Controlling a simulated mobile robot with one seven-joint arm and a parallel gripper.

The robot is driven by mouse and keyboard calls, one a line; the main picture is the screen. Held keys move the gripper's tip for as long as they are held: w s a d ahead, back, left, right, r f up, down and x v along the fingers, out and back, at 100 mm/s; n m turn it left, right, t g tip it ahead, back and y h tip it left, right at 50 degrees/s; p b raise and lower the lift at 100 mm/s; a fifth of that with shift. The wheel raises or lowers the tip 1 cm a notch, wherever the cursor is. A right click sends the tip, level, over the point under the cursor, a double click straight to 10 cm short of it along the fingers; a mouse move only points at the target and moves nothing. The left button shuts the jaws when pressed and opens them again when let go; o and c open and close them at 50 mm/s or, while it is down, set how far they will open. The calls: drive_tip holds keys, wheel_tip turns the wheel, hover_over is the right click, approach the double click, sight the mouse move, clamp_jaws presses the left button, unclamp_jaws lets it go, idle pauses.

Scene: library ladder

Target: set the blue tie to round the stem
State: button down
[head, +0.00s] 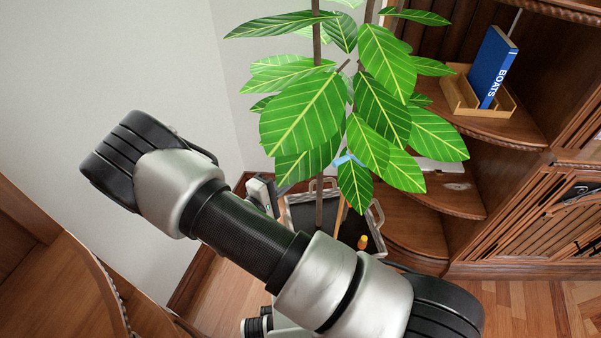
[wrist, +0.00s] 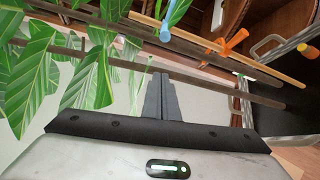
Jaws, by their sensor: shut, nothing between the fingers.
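The blue tie (head: 347,159) shows among the leaves in the head view, partly covered by them. In the wrist view the light-blue tie (wrist: 180,32) lies across the upper dark stem (wrist: 215,58) and a thin wooden stake (wrist: 250,65); I cannot tell whether it closes round them. Another brown stem (wrist: 205,80) runs below these. The plant's stem (head: 319,205) also shows in the head view. My gripper (wrist: 160,80) is shut and empty, its fingers pointing toward the stems, apart from the tie.
Large green leaves (head: 302,110) hang around the stems. An orange piece (wrist: 236,40) sits near the stake. A grey open case (head: 300,198) stands behind my arm. A corner shelf (head: 465,200) and a blue book (head: 491,66) are at right. The pale wall at left is clear.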

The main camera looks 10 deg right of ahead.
drive_tip(key=w+d, duration=0.1)
drive_tip(key=d, duration=0.6)
drive_tip(key=shift+w+d, duration=0.15)
drive_tip(key=shift+w, duration=0.2)
